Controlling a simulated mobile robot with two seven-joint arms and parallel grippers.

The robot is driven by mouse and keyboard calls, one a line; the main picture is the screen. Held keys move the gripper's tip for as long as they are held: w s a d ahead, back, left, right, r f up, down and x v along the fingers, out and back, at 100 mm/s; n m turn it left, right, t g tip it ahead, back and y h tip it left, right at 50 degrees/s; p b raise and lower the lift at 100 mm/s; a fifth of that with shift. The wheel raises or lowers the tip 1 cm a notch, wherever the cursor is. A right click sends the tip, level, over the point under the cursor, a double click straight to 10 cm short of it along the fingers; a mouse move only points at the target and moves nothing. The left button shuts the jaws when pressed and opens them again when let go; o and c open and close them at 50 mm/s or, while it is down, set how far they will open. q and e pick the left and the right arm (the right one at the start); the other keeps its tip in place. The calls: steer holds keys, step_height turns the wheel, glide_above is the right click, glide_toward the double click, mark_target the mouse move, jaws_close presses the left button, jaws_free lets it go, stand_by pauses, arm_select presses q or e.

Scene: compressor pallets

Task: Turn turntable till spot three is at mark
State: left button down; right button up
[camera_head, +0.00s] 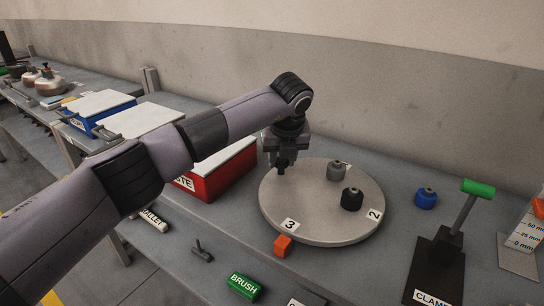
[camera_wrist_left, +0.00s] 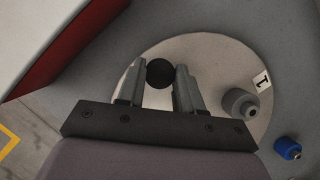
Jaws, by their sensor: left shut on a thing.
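The turntable (camera_head: 315,205) is a round pale disc on the bench. Its label 3 (camera_head: 290,225) is at the front left rim, just behind and slightly right of the orange mark block (camera_head: 282,245). Label 2 (camera_head: 375,214) is at the right rim. A grey part (camera_head: 336,171) and a black part (camera_head: 351,199) stand on the disc. In the left wrist view, label 1 (camera_wrist_left: 262,79) is by the grey part (camera_wrist_left: 240,104). My left gripper (camera_head: 284,166) is at the back left rim, shut on a dark round piece (camera_wrist_left: 160,73), mostly hidden in the head view.
A red box (camera_head: 215,176) stands close left of the turntable. A blue part (camera_head: 425,198) and a clamp with a green handle (camera_head: 440,250) are to the right. A green brush block (camera_head: 244,286) and a small dark tool (camera_head: 202,250) lie in front.

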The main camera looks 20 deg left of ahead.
arm_select(q)
steer(key=shift+s, duration=0.15)
steer(key=shift+a+n, duration=0.1)
steer(key=shift+n, duration=0.2)
steer(key=c, duration=0.8)
jaws_free()
steer(key=shift+o, duration=0.2)
steer(key=v, duration=0.7)
steer(key=shift+b, duration=0.35)
steer(key=shift+s+r, duration=0.1)
